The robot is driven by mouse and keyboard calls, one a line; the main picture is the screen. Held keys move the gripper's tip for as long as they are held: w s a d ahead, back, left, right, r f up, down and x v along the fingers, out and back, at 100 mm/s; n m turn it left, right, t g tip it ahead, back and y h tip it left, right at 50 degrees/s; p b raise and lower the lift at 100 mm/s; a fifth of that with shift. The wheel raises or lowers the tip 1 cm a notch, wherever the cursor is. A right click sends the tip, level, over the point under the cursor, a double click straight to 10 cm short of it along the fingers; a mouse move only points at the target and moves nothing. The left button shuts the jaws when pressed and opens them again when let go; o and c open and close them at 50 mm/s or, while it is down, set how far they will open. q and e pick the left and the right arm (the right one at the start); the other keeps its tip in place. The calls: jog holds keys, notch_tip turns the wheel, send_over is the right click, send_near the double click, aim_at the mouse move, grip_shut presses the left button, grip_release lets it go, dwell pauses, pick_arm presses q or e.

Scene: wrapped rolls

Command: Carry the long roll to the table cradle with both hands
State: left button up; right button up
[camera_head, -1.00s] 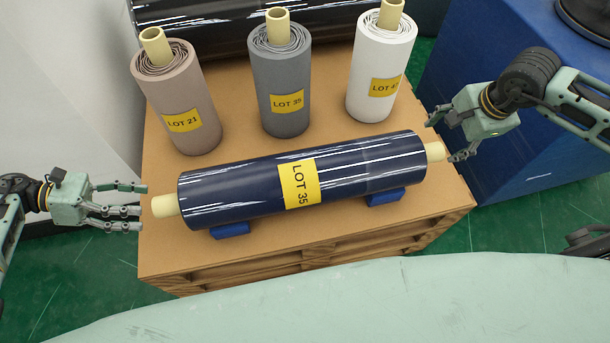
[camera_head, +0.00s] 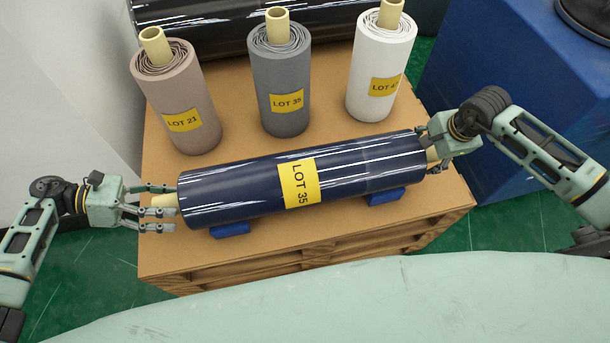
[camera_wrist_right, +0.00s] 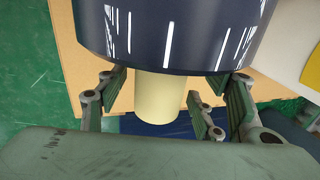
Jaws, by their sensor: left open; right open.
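The long roll (camera_head: 250,190) is dark blue and glossy with a yellow LOT 35 label. It lies across two blue supports (camera_head: 232,230) on a cardboard-coloured pallet box (camera_head: 190,260). My left gripper (camera_head: 160,208) is open, its fingers around the cream core end (camera_head: 164,201) at the left. My right gripper (camera_head: 430,150) is open at the right core end, which it partly hides. In the right wrist view the core (camera_wrist_right: 160,97) sits between the open fingers, with gaps on both sides. The table cradle cannot be made out in these views.
Three upright rolls stand behind: a brown one (camera_head: 182,100), a grey one (camera_head: 282,90) and a white one (camera_head: 380,75). A black roll (camera_head: 220,30) lies at the back. A blue block (camera_head: 500,70) is at the right. Green floor shows around the box.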

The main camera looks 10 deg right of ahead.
pick_arm(q)
jog(key=shift+c, duration=0.3)
pick_arm(e)
jog(key=shift+c, duration=0.2)
pick_arm(q)
grip_shut()
pick_arm(e)
jog(key=c, duration=1.5)
grip_shut()
pick_arm(q)
jog(key=shift+w+r, duration=0.15)
jog(key=shift+r, duration=0.1)
pick_arm(e)
jog(key=shift+r, duration=0.25)
